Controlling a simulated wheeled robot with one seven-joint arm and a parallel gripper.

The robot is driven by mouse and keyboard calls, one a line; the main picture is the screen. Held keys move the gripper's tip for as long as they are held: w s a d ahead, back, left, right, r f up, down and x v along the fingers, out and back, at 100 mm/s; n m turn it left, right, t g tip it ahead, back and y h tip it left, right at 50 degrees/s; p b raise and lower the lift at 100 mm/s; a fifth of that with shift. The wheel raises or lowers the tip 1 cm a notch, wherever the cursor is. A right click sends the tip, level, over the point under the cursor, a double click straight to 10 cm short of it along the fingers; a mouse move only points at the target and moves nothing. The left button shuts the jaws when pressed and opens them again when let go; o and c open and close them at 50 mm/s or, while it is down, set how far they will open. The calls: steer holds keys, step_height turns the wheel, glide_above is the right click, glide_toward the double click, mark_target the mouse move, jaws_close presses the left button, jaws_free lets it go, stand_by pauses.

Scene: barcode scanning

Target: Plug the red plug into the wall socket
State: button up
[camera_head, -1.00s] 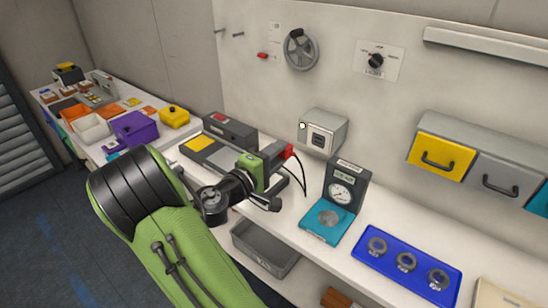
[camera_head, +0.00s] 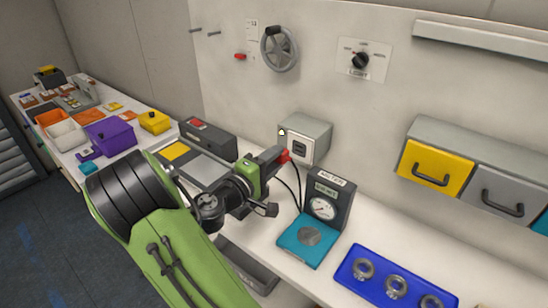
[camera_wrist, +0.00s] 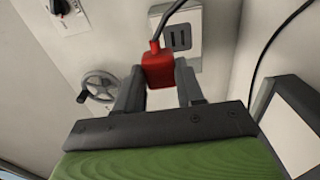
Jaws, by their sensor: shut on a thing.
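The red plug (camera_head: 284,156) is held at the tip of my gripper (camera_head: 276,158), with a dark cable hanging down from it. In the wrist view, the red plug (camera_wrist: 157,66) sits between the two fingers of my gripper (camera_wrist: 160,84), which is shut on it. The wall socket is a grey box (camera_head: 310,142) with a dark slotted face, just right of the plug. In the wrist view, the socket's slotted face (camera_wrist: 180,38) shows just beyond and to the right of the plug. I cannot tell whether plug and socket touch.
A gauge stand with a teal base (camera_head: 306,242) and a blue tray (camera_head: 352,276) with rings stand on the bench to the right. A dark device (camera_head: 208,138) stands left of the socket. A handwheel (camera_head: 280,50) is on the wall above.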

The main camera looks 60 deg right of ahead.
steer(key=f, duration=0.1)
steer(key=f+b, duration=0.1)
steer(key=f, duration=0.1)
steer(key=shift+s+d+b, duration=0.1)
steer(key=shift+d+b, duration=0.1)
steer(key=shift+b, duration=0.1)
steer(key=shift+d, duration=0.15)
steer(key=shift+s+d+p, duration=0.25)
steer(key=shift+d+p, duration=0.2)
steer(key=shift+d, duration=0.95)
steer(key=shift+s+d+p, duration=0.2)
steer(key=shift+d+p, duration=0.25)
steer(key=shift+d, duration=0.9)
steer(key=shift+s+d, duration=0.15)
steer(key=shift+d, duration=0.35)
steer(key=o, duration=1.1)
steer(key=shift+c, duration=0.2)
